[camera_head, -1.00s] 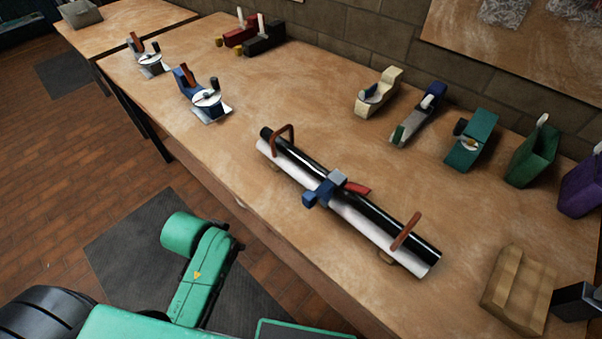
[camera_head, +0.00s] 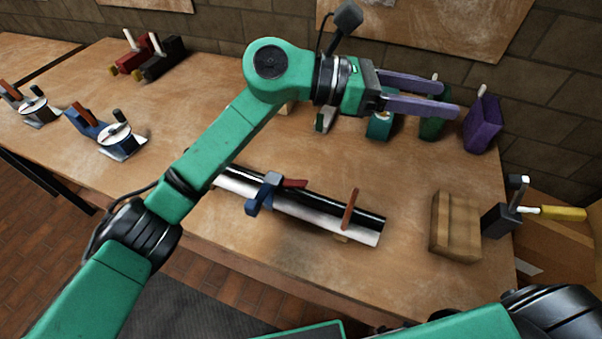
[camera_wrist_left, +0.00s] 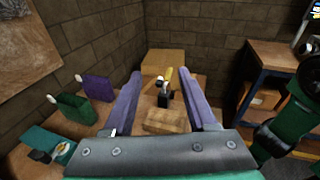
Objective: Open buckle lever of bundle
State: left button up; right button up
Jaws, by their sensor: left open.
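The bundle (camera_head: 320,212) lies on the table: a black and a white tube side by side, with a blue buckle (camera_head: 263,192) around them. The buckle's red lever (camera_head: 294,183) lies beside the blue body, over the black tube. A brown strap (camera_head: 349,209) stands near the bundle's right end; the left end is hidden behind my left arm. My left gripper (camera_head: 450,99) is open and empty, held above the table at the back right, away from the bundle. In the left wrist view its two purple fingers (camera_wrist_left: 168,100) are spread wide. My right gripper is not in view.
A wooden block (camera_head: 455,226) and a dark clamp (camera_head: 503,220) stand at the table's right end. Green (camera_head: 432,126) and purple (camera_head: 482,124) holders stand by the brick wall. A blue device (camera_head: 108,135) sits at left. The table between bundle and block is clear.

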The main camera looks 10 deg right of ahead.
pick_arm(q)
notch_tip(320, 180, down, 8)
jog(key=w+a+m+t+y, duration=0.1)
jog(key=a+m+y, duration=0.1)
jog(key=m+y, duration=0.35)
jog(key=t+y, duration=0.3)
jog(key=y, duration=0.8)
send_over(301, 182)
notch_tip(301, 182, down, 2)
jog(key=shift+n, duration=0.35)
notch_tip(301, 182, down, 13)
jog(key=p, duration=0.2)
jog(key=shift+a+f+p, duration=0.1)
jog(key=shift+f+p, duration=0.1)
jog(key=shift+p, duration=0.2)
jog(key=shift+f, duration=0.55)
grip_shut()
